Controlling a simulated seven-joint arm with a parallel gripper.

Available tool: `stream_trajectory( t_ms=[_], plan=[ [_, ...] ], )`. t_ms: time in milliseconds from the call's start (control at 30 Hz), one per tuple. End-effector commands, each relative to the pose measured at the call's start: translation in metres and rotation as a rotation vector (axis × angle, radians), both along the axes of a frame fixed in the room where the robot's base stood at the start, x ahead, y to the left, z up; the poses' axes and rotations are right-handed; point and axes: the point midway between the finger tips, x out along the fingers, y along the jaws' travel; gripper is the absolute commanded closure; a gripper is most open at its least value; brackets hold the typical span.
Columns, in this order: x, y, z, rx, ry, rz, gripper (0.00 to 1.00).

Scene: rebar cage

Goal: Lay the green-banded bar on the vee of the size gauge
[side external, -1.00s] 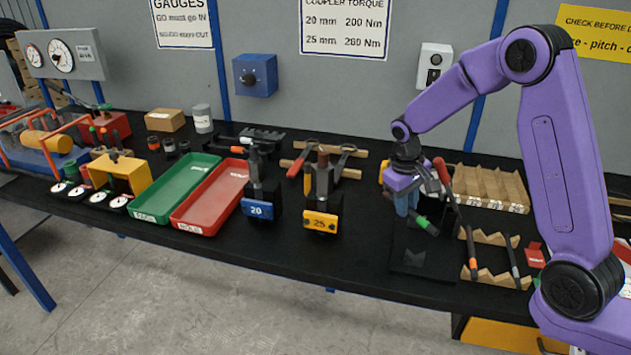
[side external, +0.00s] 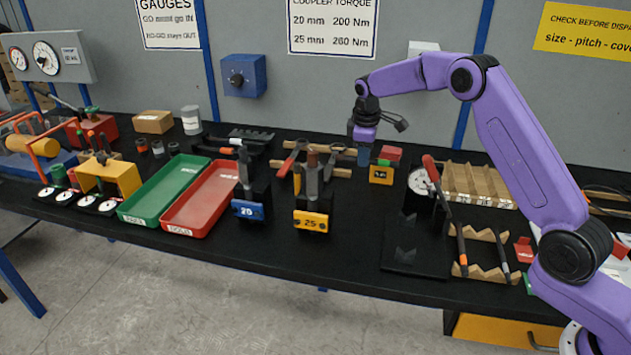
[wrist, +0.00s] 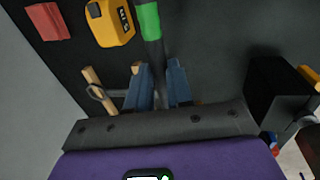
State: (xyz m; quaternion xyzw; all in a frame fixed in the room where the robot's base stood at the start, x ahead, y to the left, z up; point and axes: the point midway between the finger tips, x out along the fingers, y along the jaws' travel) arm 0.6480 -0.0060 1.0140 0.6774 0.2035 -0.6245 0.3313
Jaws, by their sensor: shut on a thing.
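My gripper (side external: 363,152) is over the back of the bench, left of the dial gauge stand. In the wrist view its blue fingers (wrist: 159,84) are shut on the green-banded bar (wrist: 150,24). The bar runs out from between the fingers, its bright green band beyond them; its lower part is hidden. In the side view a small green patch beside the gripper may be that band. A stand with a white dial (side external: 419,181) and red-handled lever appears to be the size gauge. Dark vee shapes show on its black base (side external: 415,258), apart from my gripper.
A yellow box (side external: 381,174) and a red block (side external: 390,153) stand close right of my gripper. Wooden notched racks (side external: 480,270) hold an orange-banded bar (side external: 461,248) and another bar. The 20 (side external: 248,210) and 25 (side external: 311,221) fixtures stand in front left.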

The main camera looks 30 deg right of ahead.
Motion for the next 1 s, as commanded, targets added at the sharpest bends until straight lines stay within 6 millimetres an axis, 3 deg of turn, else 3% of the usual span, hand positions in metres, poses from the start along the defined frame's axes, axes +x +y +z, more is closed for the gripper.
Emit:
stream_trajectory(
  t_ms=[300,567,800,1000],
  plan=[
    [0.0,0.0,-0.049,-0.001,0.003,0.009,1.0],
    [0.001,0.0,-0.066,0.0,0.0,0.007,1.0],
    [0.001,0.0,-0.095,0.0,0.0,0.006,1.0],
    [0.001,0.0,-0.097,0.0,-0.003,0.006,1.0]
  ],
)
